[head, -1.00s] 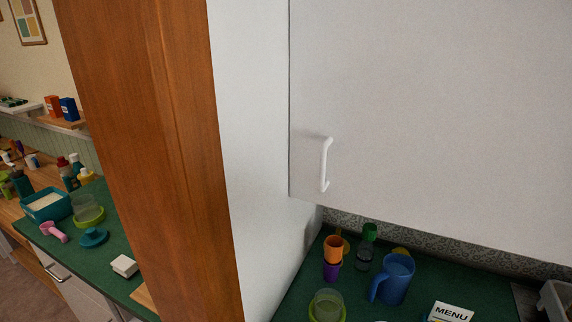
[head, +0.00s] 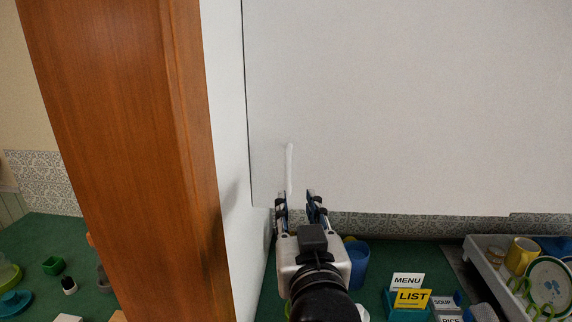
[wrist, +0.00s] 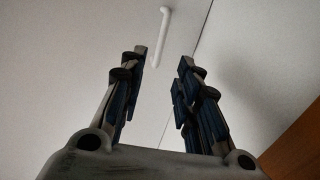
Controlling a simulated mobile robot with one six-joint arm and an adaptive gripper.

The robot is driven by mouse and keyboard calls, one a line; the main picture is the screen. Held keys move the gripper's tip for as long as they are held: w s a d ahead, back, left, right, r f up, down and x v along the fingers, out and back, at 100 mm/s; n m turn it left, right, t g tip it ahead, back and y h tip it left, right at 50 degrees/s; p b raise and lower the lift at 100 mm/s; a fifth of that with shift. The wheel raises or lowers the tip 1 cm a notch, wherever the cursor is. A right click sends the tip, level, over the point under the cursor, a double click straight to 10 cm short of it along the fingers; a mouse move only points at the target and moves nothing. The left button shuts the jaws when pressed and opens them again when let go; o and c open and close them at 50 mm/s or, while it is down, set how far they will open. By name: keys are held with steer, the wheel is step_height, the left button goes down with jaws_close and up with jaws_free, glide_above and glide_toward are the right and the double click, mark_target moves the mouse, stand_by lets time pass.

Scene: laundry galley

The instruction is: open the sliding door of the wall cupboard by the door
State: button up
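The wall cupboard's white sliding door (head: 400,100) fills the upper right of the head view, with its left edge beside a white side wall. A white vertical bar handle (head: 289,168) stands near the door's lower left corner. My gripper (head: 297,196) is open and empty just below the handle, its fingers pointing up. In the wrist view the handle (wrist: 161,38) shows beyond the fingertips, apart from them and nearer the left finger. My gripper also shows there (wrist: 163,58) with a wide gap between its fingers. The door (wrist: 60,50) looks shut in both views.
A brown wooden post (head: 125,150) stands left of the cupboard. Below is a green counter (head: 375,275) with a blue jug (head: 357,262), small signs (head: 412,298) and a grey rack (head: 490,262) of dishes at the right. The space before the door face is clear.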

steer(key=p, duration=0.6)
glide_toward(288, 175)
steer(key=w, duration=0.4)
steer(key=w+a, duration=0.1)
steer(key=w, duration=0.5)
steer(key=shift+w+a, duration=0.3)
steer(key=shift+c, duration=0.5)
jaws_close()
